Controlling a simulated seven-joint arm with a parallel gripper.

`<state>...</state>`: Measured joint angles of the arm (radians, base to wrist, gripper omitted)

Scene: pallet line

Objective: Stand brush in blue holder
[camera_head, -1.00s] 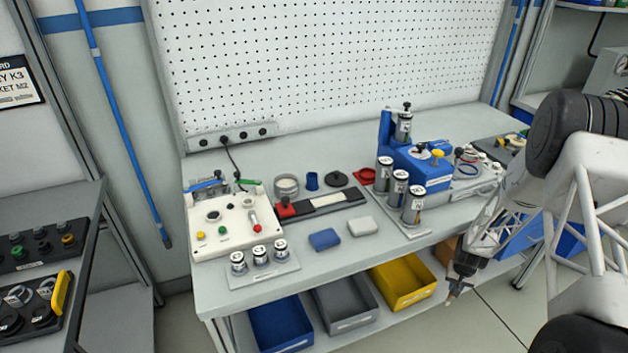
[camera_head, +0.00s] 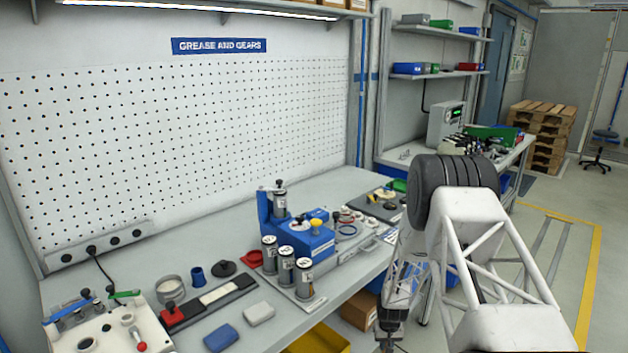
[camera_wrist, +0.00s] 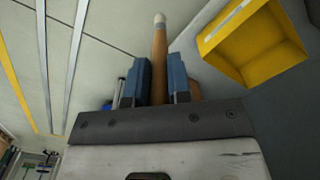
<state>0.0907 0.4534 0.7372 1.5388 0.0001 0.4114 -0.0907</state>
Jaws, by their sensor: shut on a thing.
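The brush (camera_wrist: 159,50) shows in the wrist view as a slim brown rod with a pale tip, pointing away from the wrist. My gripper (camera_wrist: 161,85) is shut on it, with one blue-grey finger on each side. In the head view my gripper is at the bottom edge, in front of the bench, and its fingertips and the brush cannot be made out there. A small blue cup (camera_head: 197,275), which looks like the blue holder, stands on the bench between a round clear jar and a black knobbed disc. My gripper is well apart from it, to the right and nearer.
Labelled metal cylinders (camera_head: 286,267) and a blue fixture (camera_head: 308,238) stand between my arm and the blue cup. A red-and-black strip (camera_head: 205,302), a blue block (camera_head: 221,338) and a pale block (camera_head: 259,314) lie before the cup. A yellow bin (camera_wrist: 250,45) sits below the bench.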

